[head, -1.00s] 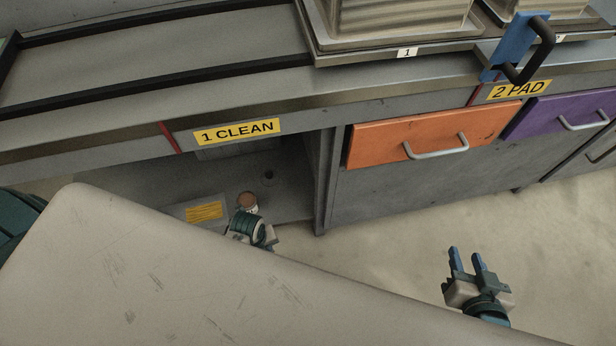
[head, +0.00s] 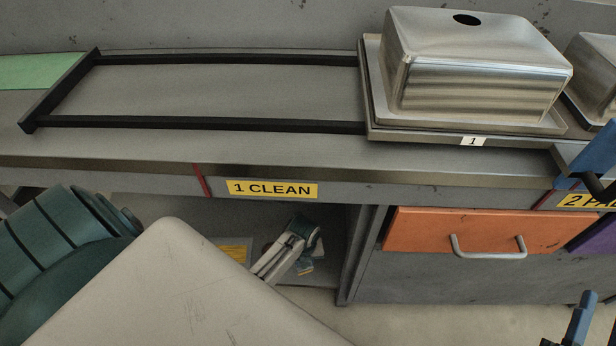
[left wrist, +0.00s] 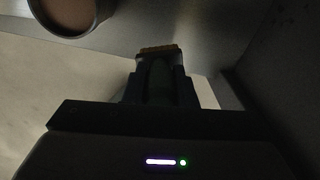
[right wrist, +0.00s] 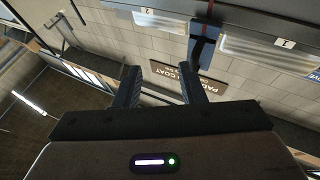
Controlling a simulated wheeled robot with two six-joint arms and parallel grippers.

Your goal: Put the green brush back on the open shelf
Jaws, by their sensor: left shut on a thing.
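The green brush (left wrist: 157,75) shows dimly in the left wrist view, a dark green body with a tan bristle edge at its far end. My left gripper (left wrist: 155,92) is shut on it. In the head view my left gripper (head: 306,264) is inside the open shelf (head: 210,215) under the "1 CLEAN" label, and the brush cannot be made out there. Whether the brush touches the shelf floor cannot be told. My right gripper (right wrist: 160,85) is open and empty; it shows at the lower right of the head view (head: 580,325).
A round pot with a brown top (left wrist: 70,12) stands near the brush at upper left in the left wrist view. A yellow label (head: 236,252) lies on the shelf floor. The orange drawer (head: 460,232) is right of the opening.

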